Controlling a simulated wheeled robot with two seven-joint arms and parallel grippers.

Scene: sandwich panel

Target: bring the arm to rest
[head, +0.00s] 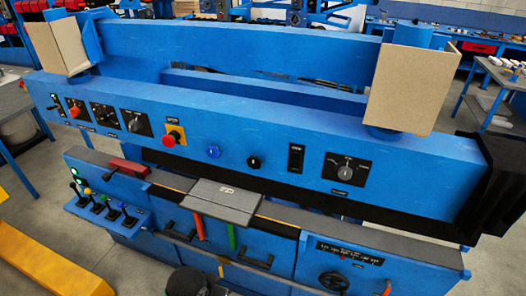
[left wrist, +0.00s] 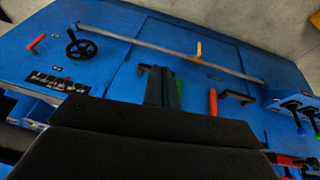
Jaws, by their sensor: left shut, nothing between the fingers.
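My left gripper (left wrist: 163,86) shows in the left wrist view, its dark fingers together with nothing between them. It points at the blue front of the machine (left wrist: 120,55), in front of a green handle (left wrist: 180,90) and near a red-orange handle (left wrist: 212,102). I cannot tell its exact gap to the panel. In the head view a dark rounded shape at the bottom edge may be part of my left arm; no fingers show there. My right gripper is in neither view. The machine's blue control beam (head: 270,135) fills the middle of the head view.
Small levers (head: 100,205) stick out at the machine's left. A grey ledge (head: 222,200) juts out at its middle. A handwheel (head: 334,281) sits lower right. Two tan boards (head: 412,88) stand at the beam's ends. A yellow block (head: 45,265) lies at lower left.

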